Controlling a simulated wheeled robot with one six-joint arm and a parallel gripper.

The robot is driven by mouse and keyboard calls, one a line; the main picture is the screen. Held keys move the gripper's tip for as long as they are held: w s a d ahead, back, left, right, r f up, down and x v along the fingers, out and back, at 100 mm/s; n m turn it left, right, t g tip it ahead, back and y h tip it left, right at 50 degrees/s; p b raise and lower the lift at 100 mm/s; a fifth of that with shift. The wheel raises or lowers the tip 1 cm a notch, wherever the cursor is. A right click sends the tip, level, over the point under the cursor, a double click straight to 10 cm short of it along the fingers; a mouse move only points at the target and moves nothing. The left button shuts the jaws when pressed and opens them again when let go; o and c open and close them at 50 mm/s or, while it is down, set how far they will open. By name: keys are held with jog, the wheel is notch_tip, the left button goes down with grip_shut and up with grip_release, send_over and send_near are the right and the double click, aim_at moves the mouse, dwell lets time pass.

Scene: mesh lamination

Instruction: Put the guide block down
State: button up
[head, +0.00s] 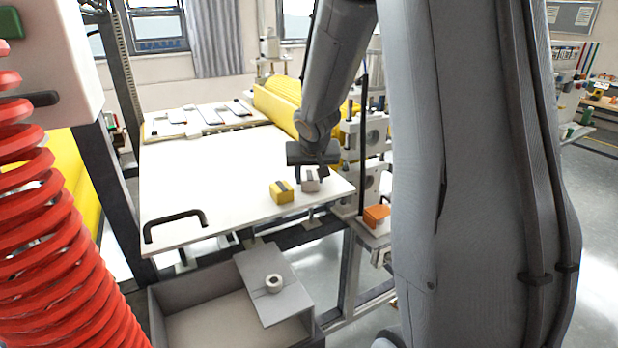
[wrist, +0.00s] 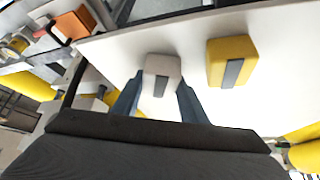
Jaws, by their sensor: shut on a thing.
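My gripper (wrist: 158,98) is shut on a light grey-beige block with a dark stripe (wrist: 161,70), its fingers on either side of it. In the head view this block (head: 310,182) is at or just above the white table top (head: 225,180), near its right front corner; I cannot tell whether it touches. A yellow block with a dark stripe (head: 282,192) sits on the white top just left of the held block. It also shows in the wrist view (wrist: 231,62), to the right of the held block. Which block is the guide block is not marked.
An orange block (head: 376,215) sits on a small shelf right of the table. A black handle (head: 175,224) is at the table's left front. Yellow rollers (head: 278,103) stand behind. The table's middle is clear.

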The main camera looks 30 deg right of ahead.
jog(key=o, duration=1.1)
jog(key=shift+f, duration=0.1)
jog(key=shift+r, duration=0.2)
jog(key=v, duration=1.2)
jog(key=s+a+f+n+g, duration=0.1)
jog(key=s+a+f, duration=0.3)
jog(key=s, duration=0.1)
jog(key=s+a+f+n+g+y, duration=0.1)
jog(key=s+a+f, duration=0.3)
jog(key=s, duration=0.2)
jog(key=s+a+f+n+g+y, duration=0.1)
jog(key=s+a+f+n+g, duration=0.1)
jog(key=s+a+f, duration=0.2)
jog(key=shift+s+a+f+p, duration=0.1)
jog(key=shift+s+a+p, duration=0.3)
jog(key=shift+s, duration=0.4)
jog(key=shift+a, duration=0.1)
